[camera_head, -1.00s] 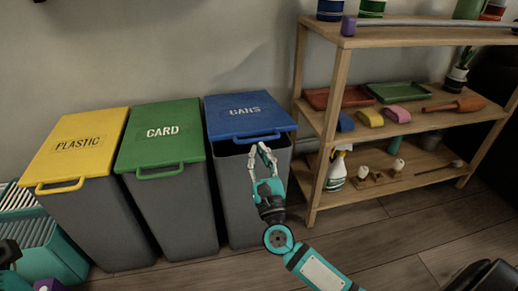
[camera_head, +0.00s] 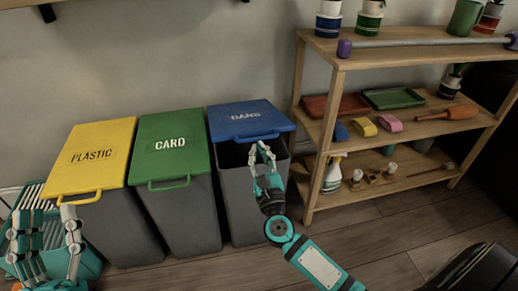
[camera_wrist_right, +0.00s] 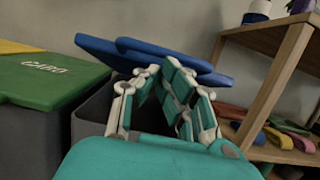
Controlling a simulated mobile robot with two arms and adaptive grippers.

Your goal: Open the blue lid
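The blue lid (camera_head: 247,119), marked CANS, is tilted up at its front on a grey bin (camera_head: 238,195), with a dark gap beneath. Its blue handle (camera_head: 256,136) is at the front edge. The lid also shows in the right wrist view (camera_wrist_right: 190,60). My right gripper (camera_head: 261,149) is just below the handle, fingertips at the lid's front edge. Its fingers (camera_wrist_right: 163,70) lean towards each other; whether they grip anything is unclear. My left gripper (camera_head: 52,212) is open and empty at the lower left, before the yellow-lidded bin, away from the blue lid.
Bins with a green CARD lid (camera_head: 169,145) and a yellow PLASTIC lid (camera_head: 92,157) stand to the left. A wooden shelf (camera_head: 335,48) with pots, trays and tools stands close on the right.

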